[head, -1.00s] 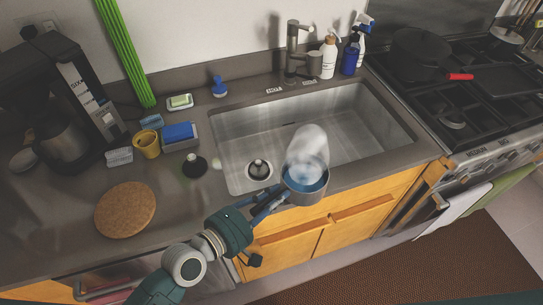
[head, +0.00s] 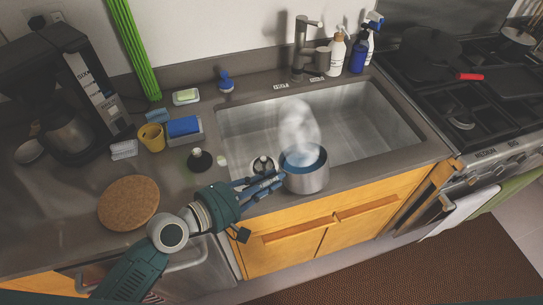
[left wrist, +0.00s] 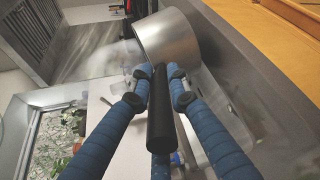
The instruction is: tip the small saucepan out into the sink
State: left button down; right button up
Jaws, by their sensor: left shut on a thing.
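The small saucepan (head: 307,181) is grey metal with blue showing inside. Pale steam rises from it. It looks about upright above the sink's front rim, with the sink (head: 372,122) behind it. My left gripper (head: 276,181) is shut on its handle from the left. In the left wrist view, the two blue fingers (left wrist: 158,84) close around the black handle (left wrist: 161,135), with the saucepan's metal side (left wrist: 170,48) beyond. The pan hides part of the front rim. My right gripper is not in view.
A tall faucet (head: 300,50) stands behind the sink, beside several bottles (head: 337,55). Dark stoppers (head: 199,160) stand left of the sink and at its left end. A cork trivet (head: 128,203) lies on the left counter. The stove (head: 480,100) is at right. The sink's right part is clear.

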pick_arm(q)
jog(key=shift+w+a+r, duration=0.15)
jog(key=shift+w+r, duration=0.1)
jog(key=shift+w+a+f+n+b, duration=0.1)
jog(key=shift+w+a+n+b, duration=0.15)
jog(key=shift+b, duration=0.2)
jog(key=shift+w+a+f+n+b, duration=0.2)
jog(key=shift+w+a+n+b, duration=0.2)
jog(key=shift+b, duration=0.3)
jog(key=shift+w+a+f+n+g+h+b, duration=0.3)
jog(key=shift+w+a+n+h+b, duration=0.25)
jog(key=shift+b, duration=0.5)
jog(key=shift+w+a+f+n+b, duration=0.1)
jog(key=shift+w+a+n+b, duration=0.15)
jog(key=shift+b, duration=0.35)
jog(key=shift+w, duration=0.1)
jog(key=shift+w+a+r+n+g+h+b, duration=0.35)
jog(key=shift+n+b, duration=0.1)
jog(key=shift+n, duration=0.3)
dwell(1.2)
jog(key=shift+w+a+f+n+b, duration=0.3)
jog(key=shift+f+n+b, duration=0.3)
jog(key=shift+b, duration=0.6)
dwell(0.5)
jog(key=shift+w+a+r+n+h+b, duration=0.3)
jog(key=shift+n+h+b, duration=0.2)
jog(key=shift+n, duration=0.1)
dwell(0.6)
